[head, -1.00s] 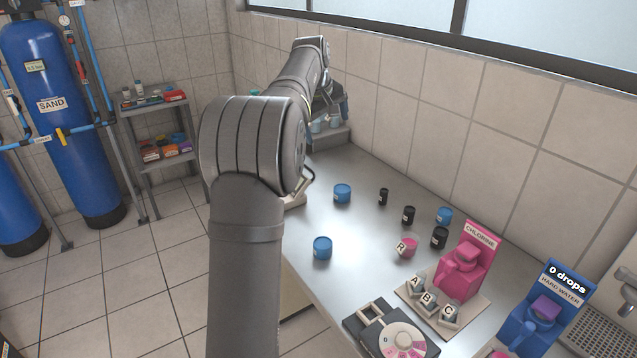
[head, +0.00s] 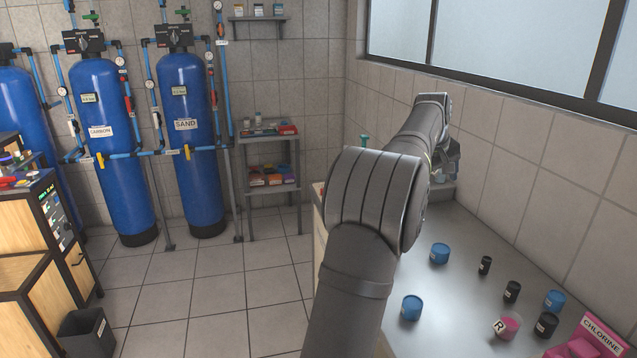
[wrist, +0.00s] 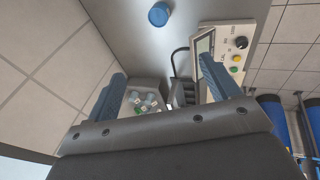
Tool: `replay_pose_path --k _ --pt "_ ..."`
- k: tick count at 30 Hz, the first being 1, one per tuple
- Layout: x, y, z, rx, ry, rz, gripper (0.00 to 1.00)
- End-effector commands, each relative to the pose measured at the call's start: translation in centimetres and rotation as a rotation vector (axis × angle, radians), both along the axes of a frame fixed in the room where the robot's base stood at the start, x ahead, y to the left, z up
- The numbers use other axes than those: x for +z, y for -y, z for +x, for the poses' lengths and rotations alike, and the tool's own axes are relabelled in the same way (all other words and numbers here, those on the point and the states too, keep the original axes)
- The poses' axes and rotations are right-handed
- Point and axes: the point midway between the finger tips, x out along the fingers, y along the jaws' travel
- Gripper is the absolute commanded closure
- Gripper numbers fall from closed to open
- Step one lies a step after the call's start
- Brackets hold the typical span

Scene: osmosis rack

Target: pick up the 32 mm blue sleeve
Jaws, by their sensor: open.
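Three blue sleeves stand on the bench in the head view: one at the back (head: 440,253), one at the front left (head: 411,308) and one at the right (head: 554,300). Their size marks are too small to read, so I cannot tell which is 32 mm. My gripper (wrist: 162,66) is open and empty in the wrist view, its two blue fingers wide apart. One blue sleeve (wrist: 159,14) shows beyond the fingertips, near the top edge, apart from them. In the head view my gripper is at the bench's far end, mostly hidden by my arm.
Black sleeves (head: 485,265) (head: 512,291) (head: 545,325) and a pink piece marked R (head: 507,327) stand near the blue ones. A pink chlorine stand (head: 590,340) is at lower right. A meter with knobs (wrist: 222,50) and a grey holder with vials (wrist: 145,88) lie by my fingers.

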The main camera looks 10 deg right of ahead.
Motion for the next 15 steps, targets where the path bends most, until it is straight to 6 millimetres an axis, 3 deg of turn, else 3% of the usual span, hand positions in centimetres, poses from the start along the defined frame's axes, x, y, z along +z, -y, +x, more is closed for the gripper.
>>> replay_pose_path --k 8,15 --pt "-0.9 0.3 0.1 -0.048 0.02 0.007 0.19" --pt "-6.9 2.3 0.6 -0.393 0.183 0.055 0.19"
